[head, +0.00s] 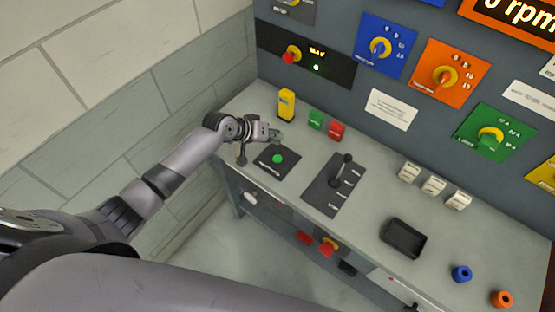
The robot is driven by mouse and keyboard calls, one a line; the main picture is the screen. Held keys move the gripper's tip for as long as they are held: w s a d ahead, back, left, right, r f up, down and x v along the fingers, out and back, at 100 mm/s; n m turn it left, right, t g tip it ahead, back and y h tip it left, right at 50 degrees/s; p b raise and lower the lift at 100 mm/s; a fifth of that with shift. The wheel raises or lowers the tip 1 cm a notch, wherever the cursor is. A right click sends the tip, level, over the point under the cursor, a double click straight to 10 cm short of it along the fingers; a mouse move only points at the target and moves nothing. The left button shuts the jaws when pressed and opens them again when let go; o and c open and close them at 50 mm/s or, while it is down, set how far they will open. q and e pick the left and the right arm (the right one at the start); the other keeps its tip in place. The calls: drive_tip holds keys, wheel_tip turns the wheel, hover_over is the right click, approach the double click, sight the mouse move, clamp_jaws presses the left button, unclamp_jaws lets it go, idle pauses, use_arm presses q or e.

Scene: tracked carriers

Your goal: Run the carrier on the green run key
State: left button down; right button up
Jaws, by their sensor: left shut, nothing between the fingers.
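A green key (316,119) sits beside a red key (337,130) at the back of the grey bench. A round green button (277,158) sits on a dark square plate on the bench, nearer to me. I cannot read the labels, so I cannot tell which green control is the run key. My left gripper (277,136) is shut and empty. In the picture it is between the two green controls, left of the green key and just above the green button. I cannot tell whether it touches anything. My right gripper is not in view. No carrier is recognisable.
A yellow block (286,104) stands behind my left gripper. A lever (346,168) rises from a dark plate to the right. A black tray (404,238), white blocks (433,186), and blue (461,274) and orange (502,298) rings lie further right. A panel with knobs rises behind.

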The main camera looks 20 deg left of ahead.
use_arm(q)
drive_tip(key=b, duration=0.4)
hover_over(276, 157)
wheel_tip(276, 157, down, 6)
drive_tip(key=shift+a+r, duration=0.1)
drive_tip(key=shift+r, duration=0.1)
drive_tip(key=shift+f+b, duration=0.6)
drive_tip(key=shift+f, duration=0.15)
idle(0.3)
drive_tip(key=shift+f, duration=0.25)
drive_tip(key=shift+f+b, duration=0.55)
drive_tip(key=shift+f, duration=0.05)
idle(1.6)
drive_tip(key=shift+r, duration=0.15)
idle(2.4)
drive_tip(key=shift+r+p, duration=0.85)
drive_tip(key=shift+p, duration=0.05)
